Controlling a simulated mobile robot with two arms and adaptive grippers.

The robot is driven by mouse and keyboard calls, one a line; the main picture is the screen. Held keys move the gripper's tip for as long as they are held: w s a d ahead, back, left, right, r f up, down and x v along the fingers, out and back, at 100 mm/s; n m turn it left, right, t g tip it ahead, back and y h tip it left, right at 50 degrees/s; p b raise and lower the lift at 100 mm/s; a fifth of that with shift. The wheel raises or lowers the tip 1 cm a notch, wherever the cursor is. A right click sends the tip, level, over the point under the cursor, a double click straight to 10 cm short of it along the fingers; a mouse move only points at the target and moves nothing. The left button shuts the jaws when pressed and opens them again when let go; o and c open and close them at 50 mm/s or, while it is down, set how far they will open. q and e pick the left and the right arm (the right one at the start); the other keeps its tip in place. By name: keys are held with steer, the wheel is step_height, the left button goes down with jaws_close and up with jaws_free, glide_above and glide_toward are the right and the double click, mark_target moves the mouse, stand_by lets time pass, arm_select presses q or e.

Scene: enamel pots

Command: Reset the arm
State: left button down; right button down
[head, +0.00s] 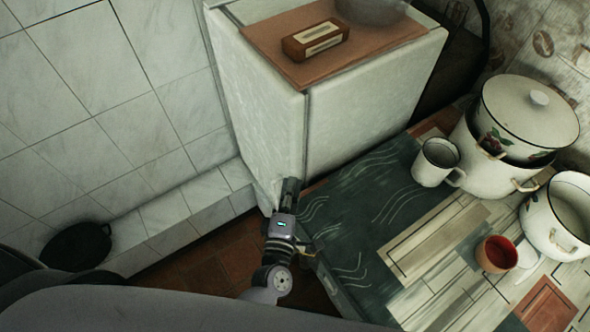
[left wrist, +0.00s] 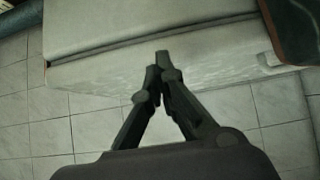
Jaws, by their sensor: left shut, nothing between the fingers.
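My left arm reaches up from the bottom middle of the head view. My left gripper (head: 291,184) is in front of the lower corner of a white cabinet (head: 262,110), beside the table's left edge. In the left wrist view the gripper (left wrist: 162,58) has its two dark fingers together at the tips, with nothing between them. The pale cabinet side (left wrist: 100,75) is behind the fingertips there; I cannot tell if they touch it. My right gripper does not show in either view.
A patterned table (head: 365,215) carries a white mug (head: 435,162), a red-brown cup (head: 495,254), a lidded enamel pot (head: 530,115) and an open pot (head: 562,215). A brown box (head: 315,40) lies on a board on the cabinet. Tiled wall (head: 90,70) is at left.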

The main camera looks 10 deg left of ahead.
arm_select(q)
steer(key=s, duration=0.7)
steer(key=shift+s+a, duration=0.2)
steer(key=shift+a, duration=0.15)
steer(key=shift+f, duration=0.1)
steer(key=s+f+m+g+h, duration=0.1)
steer(key=s+f+m+g, duration=0.25)
steer(key=f, duration=0.55)
steer(key=s+f+m+g+h, duration=0.1)
steer(key=s+f+m+g, duration=0.1)
steer(key=f+m, duration=0.5)
steer(key=s+f+m+g+h, duration=0.1)
steer(key=s+f+m+g, duration=0.15)
steer(key=f, duration=0.75)
steer(key=s+a+f+m+g+y, duration=0.1)
steer(key=s+a+f+m+g, duration=0.3)
steer(key=s+a+f, duration=0.3)
steer(key=s+a+f+m+g+y, duration=0.1)
steer(key=s+a+f+m+g, duration=0.2)
steer(key=s, duration=1)
steer(key=a+f+g, duration=0.2)
steer(key=a+f, duration=0.2)
steer(key=f, duration=0.2)
steer(key=shift+s+a+f+m+y, duration=0.15)
steer(key=shift+s+m+y, duration=0.15)
steer(key=shift+s+m, duration=0.1)
